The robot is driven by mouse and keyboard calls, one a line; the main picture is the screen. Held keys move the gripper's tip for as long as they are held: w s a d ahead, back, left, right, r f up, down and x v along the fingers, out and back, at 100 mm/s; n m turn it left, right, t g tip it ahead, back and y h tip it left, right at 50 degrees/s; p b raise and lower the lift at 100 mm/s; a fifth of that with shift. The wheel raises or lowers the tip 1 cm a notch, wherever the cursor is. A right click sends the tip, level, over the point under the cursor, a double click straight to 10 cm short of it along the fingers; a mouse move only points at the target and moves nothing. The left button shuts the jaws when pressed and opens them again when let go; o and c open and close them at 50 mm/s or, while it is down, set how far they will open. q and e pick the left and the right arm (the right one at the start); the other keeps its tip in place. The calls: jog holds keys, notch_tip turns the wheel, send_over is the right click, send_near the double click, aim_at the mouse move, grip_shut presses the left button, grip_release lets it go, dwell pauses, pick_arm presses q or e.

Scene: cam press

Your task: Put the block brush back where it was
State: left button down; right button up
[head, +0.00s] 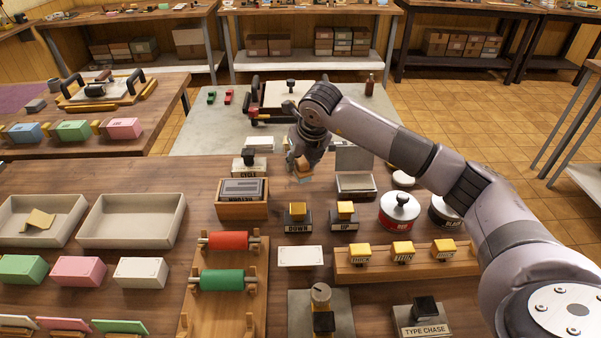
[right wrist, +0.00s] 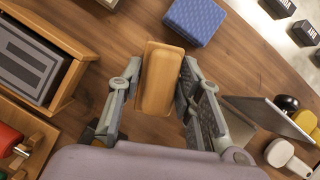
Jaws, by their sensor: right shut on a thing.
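My right gripper (head: 301,176) is shut on the block brush (right wrist: 161,80), a tan wooden block with rounded edges, gripped between the two fingers in the right wrist view. In the head view only a small tan part of the brush (head: 303,165) shows at the fingertips. The gripper is over the wooden table, between the wooden box with the grey block and the open grey tin. The brush's underside is hidden, and I cannot tell whether it touches the table. My left gripper is not in view.
The wooden box (head: 243,211) stands left of the gripper, the open tin (head: 356,188) to its right. DOWN (head: 298,217) and UP (head: 344,216) buttons stand in front. A blue pad (right wrist: 195,18) lies near the brush in the right wrist view. Red (head: 229,240) and green rollers lie front left.

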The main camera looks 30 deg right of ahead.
aim_at(300, 175)
notch_tip(300, 175, down, 4)
jog(key=shift+r+p, duration=0.2)
jog(key=shift+p, duration=0.1)
jog(key=shift+f, duration=0.35)
jog(key=shift+f, duration=0.1)
jog(key=o, duration=1.1)
